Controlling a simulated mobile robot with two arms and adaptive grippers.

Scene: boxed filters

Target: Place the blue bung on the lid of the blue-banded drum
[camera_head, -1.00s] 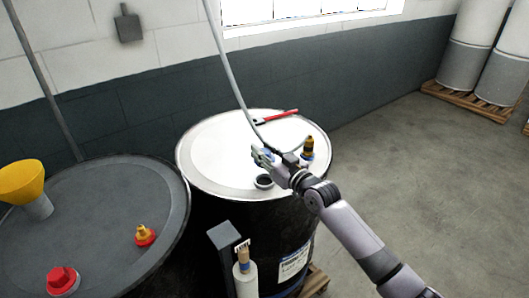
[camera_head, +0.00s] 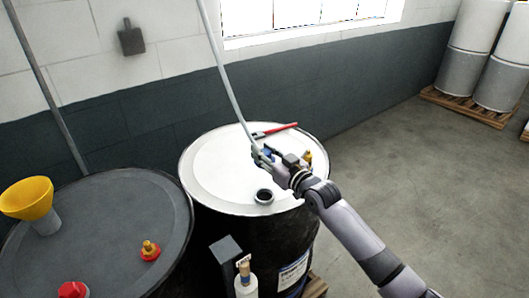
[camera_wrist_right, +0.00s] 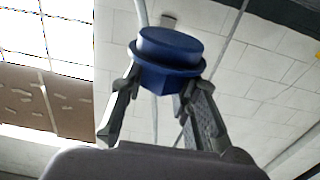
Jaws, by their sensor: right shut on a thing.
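The blue bung (camera_wrist_right: 170,58) is held between the fingertips of my right gripper (camera_wrist_right: 160,100) in the right wrist view. In the head view, the right gripper (camera_head: 264,156) is over the white lid (camera_head: 222,172) of a black drum (camera_head: 250,240) that carries a white and blue label. The bung shows there only as a small blue patch (camera_head: 268,153). A dark round opening (camera_head: 264,197) is in the lid on the near side of the gripper. How far the bung is above the lid is hard to tell. My left gripper is out of view.
A red-handled tool (camera_head: 276,130) lies at the lid's back, and a brass fitting (camera_head: 308,157) is partly hidden by my gripper. A thin pole (camera_head: 228,75) rises behind the gripper. A grey-lidded drum (camera_head: 100,215) with a yellow funnel (camera_head: 27,198) stands left.

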